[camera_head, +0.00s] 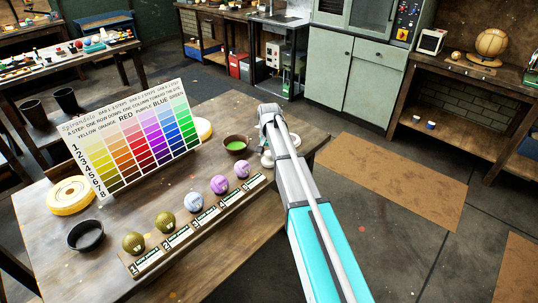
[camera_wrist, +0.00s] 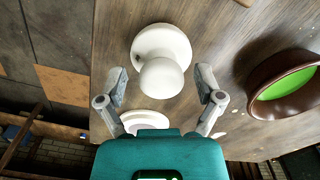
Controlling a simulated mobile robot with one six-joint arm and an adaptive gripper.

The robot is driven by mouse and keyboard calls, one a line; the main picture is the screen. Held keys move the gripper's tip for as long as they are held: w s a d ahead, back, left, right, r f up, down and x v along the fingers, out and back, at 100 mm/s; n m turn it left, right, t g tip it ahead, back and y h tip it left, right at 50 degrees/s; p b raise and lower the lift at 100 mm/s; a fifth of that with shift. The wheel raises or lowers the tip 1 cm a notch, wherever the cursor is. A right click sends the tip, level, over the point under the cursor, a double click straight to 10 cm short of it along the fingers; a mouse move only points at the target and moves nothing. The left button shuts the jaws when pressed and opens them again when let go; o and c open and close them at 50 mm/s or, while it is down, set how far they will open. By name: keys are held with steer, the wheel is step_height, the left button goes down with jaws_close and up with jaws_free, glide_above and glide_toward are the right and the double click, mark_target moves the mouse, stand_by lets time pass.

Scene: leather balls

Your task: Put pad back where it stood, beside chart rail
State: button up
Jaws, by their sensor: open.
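A white pad with a round knob (camera_wrist: 163,66) stands on the table in the wrist view, apparently upright. My gripper (camera_wrist: 162,82) is open, with one finger on each side of the knob and gaps between them. A white saucer (camera_wrist: 145,118) lies partly hidden behind my gripper. In the head view, white pieces (camera_head: 267,158) show beside my arm, which hides part of them. The colour chart (camera_head: 130,137) stands tilted on the table. A long labelled rail (camera_head: 200,227) lies in front of it, with several balls along it; I cannot tell whether this is the chart rail.
A brown bowl of green liquid (camera_head: 236,145) stands near the white pieces; it also shows in the wrist view (camera_wrist: 288,88). A black bowl (camera_head: 86,235) and a yellow disc (camera_head: 71,195) are at the left.

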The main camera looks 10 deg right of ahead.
mark_target(269, 152)
step_height(269, 152, up, 12)
steer(key=p, duration=1.2)
steer(key=shift+a+r, duration=0.1)
steer(key=shift+r, duration=0.05)
stand_by(0.5)
steer(key=s+n, duration=0.5)
steer(key=s, duration=2.4)
steer(key=shift+n, duration=0.4)
